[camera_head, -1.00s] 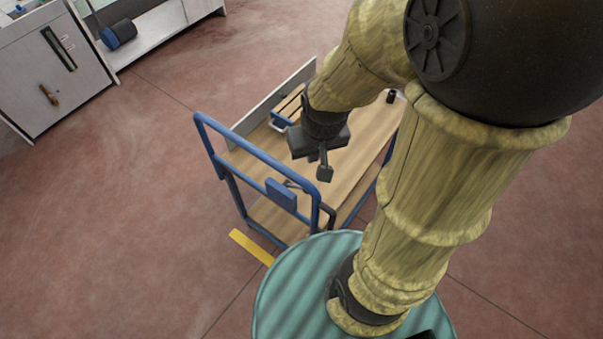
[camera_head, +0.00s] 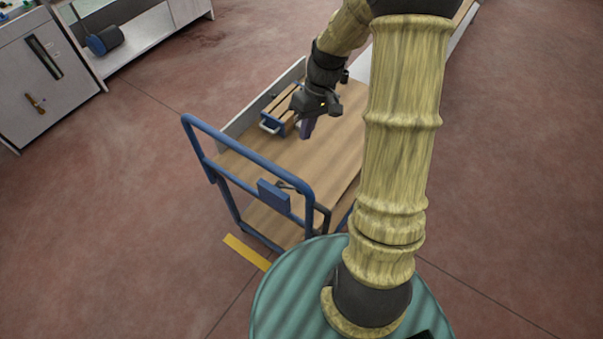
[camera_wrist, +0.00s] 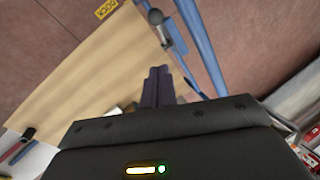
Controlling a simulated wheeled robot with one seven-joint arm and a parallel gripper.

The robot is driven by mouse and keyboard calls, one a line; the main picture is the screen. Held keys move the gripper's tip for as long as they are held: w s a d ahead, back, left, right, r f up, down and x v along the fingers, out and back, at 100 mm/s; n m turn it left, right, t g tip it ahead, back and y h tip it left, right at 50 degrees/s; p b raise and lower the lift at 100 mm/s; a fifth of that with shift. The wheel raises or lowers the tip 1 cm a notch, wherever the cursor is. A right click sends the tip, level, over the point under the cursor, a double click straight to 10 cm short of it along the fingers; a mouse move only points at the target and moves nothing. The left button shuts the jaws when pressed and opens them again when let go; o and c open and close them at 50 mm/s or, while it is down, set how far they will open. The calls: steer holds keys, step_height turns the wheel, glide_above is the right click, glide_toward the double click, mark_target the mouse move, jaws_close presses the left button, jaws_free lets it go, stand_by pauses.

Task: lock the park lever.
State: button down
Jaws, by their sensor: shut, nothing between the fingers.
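The park lever appears to be the dark bar (camera_head: 293,186) beside the blue plate (camera_head: 273,197) on the cart's near handle. In the wrist view a lever with a round grey knob (camera_wrist: 156,17) stands by the blue rail, beyond my fingertips and apart from them. My gripper (camera_head: 307,130) is shut and empty, above the cart's wooden deck (camera_head: 325,160). It is farther back than the lever. In the wrist view its two dark fingers (camera_wrist: 158,72) lie together. The lever's base is partly hidden in the head view.
The cart's blue tube handle (camera_head: 247,152) rises at its near end. A wooden-slatted blue-framed item (camera_head: 280,108) stands on the deck. A yellow floor strip (camera_head: 246,252) lies in front. A grey cabinet (camera_head: 38,75) stands at upper left. The floor left of the cart is clear.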

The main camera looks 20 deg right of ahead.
steer(key=shift+w+d+f, duration=0.1)
steer(key=shift+w+f, duration=0.05)
steer(key=shift+w, duration=0.05)
steer(key=p, duration=0.3)
glide_toward(290, 187)
steer(key=w, duration=0.1)
steer(key=shift+s+d+f+p, duration=0.15)
steer(key=shift+s+f+p, duration=0.15)
steer(key=shift+s+f, duration=0.4)
steer(key=shift+s+d+f+p, duration=0.15)
steer(key=shift+s+f+p, duration=0.1)
steer(key=shift+s+f, duration=0.45)
steer(key=shift+w, duration=0.1)
